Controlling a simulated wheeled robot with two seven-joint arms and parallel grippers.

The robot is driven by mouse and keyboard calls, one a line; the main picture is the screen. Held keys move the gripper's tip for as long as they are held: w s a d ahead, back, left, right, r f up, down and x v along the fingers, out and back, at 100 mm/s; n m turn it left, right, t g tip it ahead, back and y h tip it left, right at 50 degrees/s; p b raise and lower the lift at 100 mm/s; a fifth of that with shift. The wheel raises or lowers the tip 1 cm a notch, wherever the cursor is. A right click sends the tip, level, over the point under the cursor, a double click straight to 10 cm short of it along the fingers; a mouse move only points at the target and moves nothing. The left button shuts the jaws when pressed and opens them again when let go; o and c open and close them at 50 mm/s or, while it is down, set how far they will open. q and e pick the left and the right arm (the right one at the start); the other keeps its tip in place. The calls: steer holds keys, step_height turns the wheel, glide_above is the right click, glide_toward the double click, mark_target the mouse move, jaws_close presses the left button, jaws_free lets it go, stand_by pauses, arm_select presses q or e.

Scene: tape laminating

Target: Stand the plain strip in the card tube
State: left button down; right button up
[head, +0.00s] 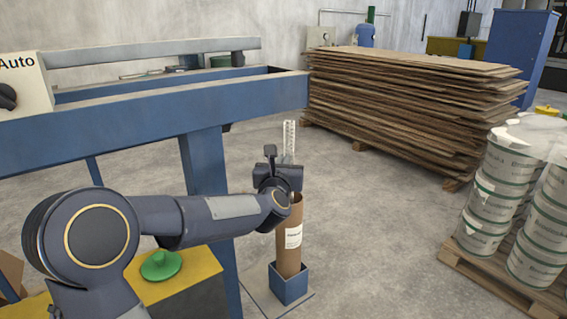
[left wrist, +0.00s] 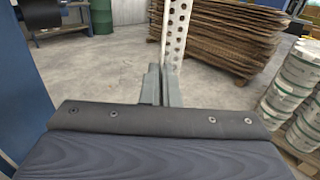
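A pale, slim strip (head: 289,138) stands upright above my left gripper (head: 280,172). In the left wrist view the strip (left wrist: 176,32) shows rows of holes and a narrow plain edge along its left. The fingers of the left gripper (left wrist: 161,86) are close together around its lower visible part. The brown card tube (head: 289,252), with a white label, stands upright in a blue square holder (head: 290,288). The gripper is right above the tube's mouth. It hides the strip's lower end, so I cannot tell whether that is inside the tube. My right gripper is not in view.
A blue metal frame (head: 195,118) stands left of the tube, near my left arm. A stack of brown boards (head: 400,105) lies behind, and white buckets (head: 490,205) stand on a pallet at the right. The floor between tube and pallet is clear.

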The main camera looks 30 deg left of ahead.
arm_select(q)
steer(key=c, duration=1.6)
jaws_free()
steer(key=b+v, duration=0.1)
steer(key=v, duration=0.6)
steer(key=shift+s+d, duration=0.2)
steer(key=shift+s, duration=0.2)
